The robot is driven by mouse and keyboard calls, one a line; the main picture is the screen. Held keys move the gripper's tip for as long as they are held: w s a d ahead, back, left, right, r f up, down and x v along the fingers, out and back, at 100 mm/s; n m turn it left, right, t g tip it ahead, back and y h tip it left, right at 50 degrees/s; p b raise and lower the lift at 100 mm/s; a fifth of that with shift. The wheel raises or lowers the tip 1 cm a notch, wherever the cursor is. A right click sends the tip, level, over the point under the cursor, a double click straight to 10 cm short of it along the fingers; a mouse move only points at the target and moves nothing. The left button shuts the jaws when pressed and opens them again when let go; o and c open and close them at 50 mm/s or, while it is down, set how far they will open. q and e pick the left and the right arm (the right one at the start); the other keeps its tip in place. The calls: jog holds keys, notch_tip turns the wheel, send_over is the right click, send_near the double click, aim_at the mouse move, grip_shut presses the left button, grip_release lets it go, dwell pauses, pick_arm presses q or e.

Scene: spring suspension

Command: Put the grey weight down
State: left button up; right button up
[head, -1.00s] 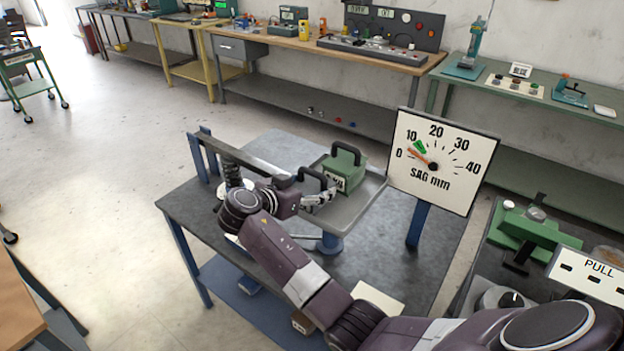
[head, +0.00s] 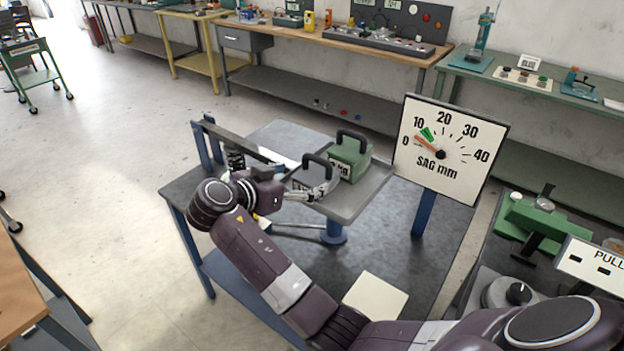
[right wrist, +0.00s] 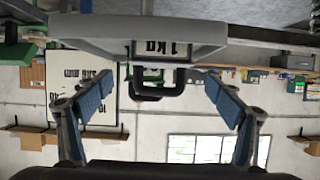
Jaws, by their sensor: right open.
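The grey weight (head: 321,177) with a black arched handle stands upright on the grey tray (head: 368,197), beside the green weight (head: 349,158). My right gripper (head: 317,190) is at the near left side of the grey weight, partly covering it. In the right wrist view, which is upside down, the open fingers of my right gripper (right wrist: 158,82) are wide apart, with the black handle (right wrist: 157,93) showing free between them. A 1 kg label (right wrist: 163,48) shows there too. My left gripper is not in view.
The SAG mm dial (head: 445,150) stands right of the tray, its orange pointer close to the green band. A lever beam (head: 243,141) and spring (head: 235,158) are left of the tray. A green fixture (head: 540,218) stands at right. The dark tabletop (head: 385,255) has bare room.

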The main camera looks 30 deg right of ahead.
jog(key=b+v, duration=0.1)
jog(key=v, duration=0.3)
jog(key=shift+s+a+r, duration=0.15)
jog(key=shift+a+r, duration=0.05)
jog(key=shift+a, duration=0.15)
